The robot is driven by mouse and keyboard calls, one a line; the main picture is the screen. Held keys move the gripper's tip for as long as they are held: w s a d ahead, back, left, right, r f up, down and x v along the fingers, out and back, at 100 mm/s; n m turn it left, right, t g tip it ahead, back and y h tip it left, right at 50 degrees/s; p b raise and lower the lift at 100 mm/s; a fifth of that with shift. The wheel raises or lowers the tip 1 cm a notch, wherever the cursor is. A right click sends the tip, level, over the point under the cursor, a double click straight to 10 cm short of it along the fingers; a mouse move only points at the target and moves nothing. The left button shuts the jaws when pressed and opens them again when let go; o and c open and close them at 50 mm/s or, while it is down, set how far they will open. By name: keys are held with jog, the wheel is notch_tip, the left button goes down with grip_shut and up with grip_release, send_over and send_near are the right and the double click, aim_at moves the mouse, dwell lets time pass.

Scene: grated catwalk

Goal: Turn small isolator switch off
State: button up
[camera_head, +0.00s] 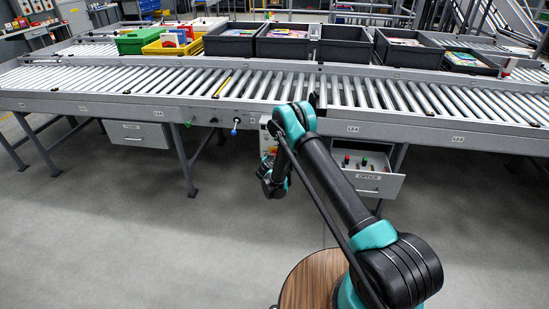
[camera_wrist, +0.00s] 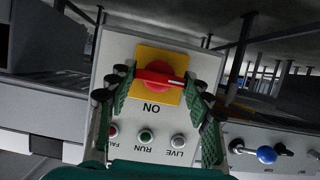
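The small isolator switch is a red rotary handle (camera_wrist: 162,78) on a yellow square plate (camera_wrist: 146,54), mounted on a grey control box (camera_wrist: 118,46). In the wrist view the handle bar lies nearly level, and the lettering, including "ON" below the plate, is upside down. My gripper (camera_wrist: 158,80) is open, with one green-and-black finger on each side of the handle. I cannot tell whether the fingertips touch it. In the head view my arm hides most of the control box (camera_head: 265,139), and my gripper (camera_head: 272,186) is in front of it, its fingers unclear.
Indicator lamps (camera_wrist: 146,137) sit below the switch. A blue-knobbed lever (camera_wrist: 266,155) is to the right in the wrist view. In the head view, an open drawer (camera_head: 375,183) is right of my arm under the roller conveyor (camera_head: 200,85). The floor (camera_head: 130,240) at left is clear.

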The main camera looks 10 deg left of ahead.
jog(key=o, duration=0.4)
notch_tip(320, 180, up, 10)
dwell(0.6)
